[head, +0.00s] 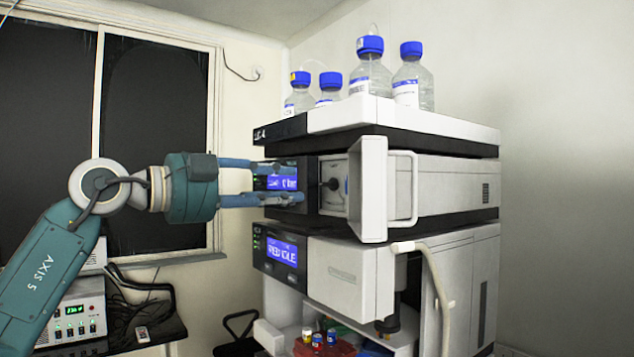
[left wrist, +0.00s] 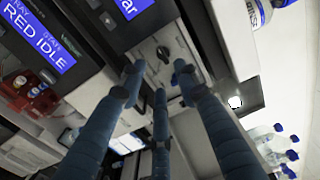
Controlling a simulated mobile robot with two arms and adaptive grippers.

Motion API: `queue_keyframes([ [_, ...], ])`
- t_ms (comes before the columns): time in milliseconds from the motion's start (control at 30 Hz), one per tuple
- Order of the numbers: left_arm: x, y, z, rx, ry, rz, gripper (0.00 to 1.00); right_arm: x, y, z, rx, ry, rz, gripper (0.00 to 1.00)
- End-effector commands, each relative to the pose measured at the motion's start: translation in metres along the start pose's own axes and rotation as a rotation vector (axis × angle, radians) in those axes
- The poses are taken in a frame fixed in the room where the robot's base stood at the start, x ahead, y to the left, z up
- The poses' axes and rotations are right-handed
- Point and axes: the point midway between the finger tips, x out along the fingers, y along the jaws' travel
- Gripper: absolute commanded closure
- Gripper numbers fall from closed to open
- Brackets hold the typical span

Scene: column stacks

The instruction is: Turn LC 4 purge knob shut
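The stack marked LC-4 (head: 262,134) stands in the middle of the head view. A small dark knob (head: 332,184) sits on the pale panel of its upper module, beside the lit blue screen. In the left wrist view a dark knob (left wrist: 163,53) shows on that panel, just beyond my fingertips; which way it is turned is hard to tell. My left gripper (head: 288,184) reaches in from the left at the module's front. Its three blue fingers (left wrist: 160,78) are spread, with a gap between them and nothing held. My right gripper is not in view.
An open white door (head: 373,190) with a handle stands out right of the knob. Bottles with blue caps (head: 370,73) stand on top. The lower module's screen (head: 281,251) reads RED IDLE.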

Motion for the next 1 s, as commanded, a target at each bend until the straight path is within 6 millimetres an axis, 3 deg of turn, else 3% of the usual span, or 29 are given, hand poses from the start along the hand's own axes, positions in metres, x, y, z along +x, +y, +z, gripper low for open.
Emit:
queue_keyframes([
  [200, 0.044, -0.005, -0.002, -0.002, 0.004, 0.0, 0.68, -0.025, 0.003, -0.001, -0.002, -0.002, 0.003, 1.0],
  [400, 0.07, -0.004, -0.001, -0.001, 0.003, -0.002, 0.68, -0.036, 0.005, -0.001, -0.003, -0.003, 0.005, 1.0],
  [800, 0.078, -0.001, -0.001, 0.001, 0.002, -0.003, 0.68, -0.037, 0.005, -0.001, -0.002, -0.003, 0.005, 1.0],
  [1000, 0.078, -0.001, -0.001, 0.001, 0.002, -0.003, 1.0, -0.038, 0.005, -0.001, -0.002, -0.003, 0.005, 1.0],
])
